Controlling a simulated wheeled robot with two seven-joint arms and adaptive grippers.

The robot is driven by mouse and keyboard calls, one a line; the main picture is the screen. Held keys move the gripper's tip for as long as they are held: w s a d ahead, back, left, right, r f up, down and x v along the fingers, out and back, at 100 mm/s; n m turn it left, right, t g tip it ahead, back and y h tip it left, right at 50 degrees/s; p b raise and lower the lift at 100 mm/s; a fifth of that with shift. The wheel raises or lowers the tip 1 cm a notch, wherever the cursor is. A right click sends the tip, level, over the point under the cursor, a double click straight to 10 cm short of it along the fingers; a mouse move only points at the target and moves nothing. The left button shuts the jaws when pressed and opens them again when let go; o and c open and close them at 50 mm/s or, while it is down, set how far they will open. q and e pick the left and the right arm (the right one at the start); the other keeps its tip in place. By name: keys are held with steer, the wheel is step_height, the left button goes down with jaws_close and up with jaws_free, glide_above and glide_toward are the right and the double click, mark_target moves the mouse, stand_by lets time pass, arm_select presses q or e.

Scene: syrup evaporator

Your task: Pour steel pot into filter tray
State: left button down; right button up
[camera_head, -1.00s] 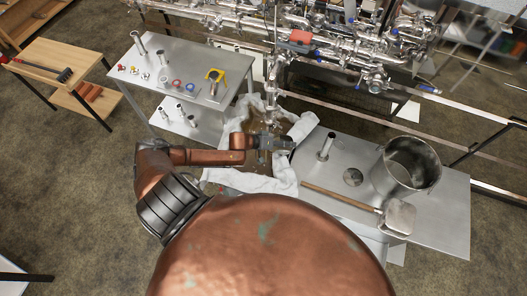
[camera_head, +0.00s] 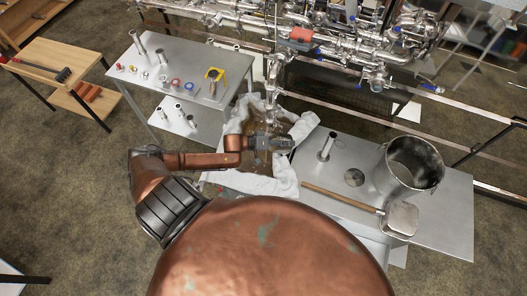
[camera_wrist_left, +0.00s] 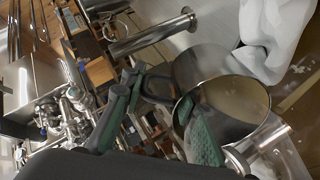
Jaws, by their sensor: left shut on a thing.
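My left gripper (camera_head: 280,143) reaches in from the left over the white-cloth-lined filter tray (camera_head: 288,184), between the two steel tables. In the left wrist view, its green-padded fingers (camera_wrist_left: 160,115) are shut on the dark handle of a steel pot (camera_wrist_left: 190,68). The pot is tilted in that picture, and its round mouth shows pale tan inside; I cannot tell whether this is liquid. White cloth (camera_wrist_left: 265,35) lies beside the pot there. In the head view the pot is mostly hidden by the gripper. My right gripper is not in view.
The right steel table (camera_head: 445,225) holds a large steel bucket (camera_head: 410,170), a long-handled scoop (camera_head: 398,218) and an upright tube (camera_head: 327,146). The left table (camera_head: 190,65) carries small fittings. Steel piping (camera_head: 340,45) runs behind the tray.

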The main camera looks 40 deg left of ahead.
arm_select(q)
steer(key=shift+s+a+r+t+h+b, duration=0.15)
steer(key=shift+r+t+h+b, duration=0.15)
steer(key=shift+b, duration=0.55)
steer(key=shift+s+a+r+b, duration=0.1)
steer(key=shift+s+a+b, duration=0.1)
steer(key=shift+b, duration=0.1)
steer(key=shift+w+d+b, duration=0.1)
steer(key=shift+d+b, duration=0.05)
steer(key=shift+b, duration=0.15)
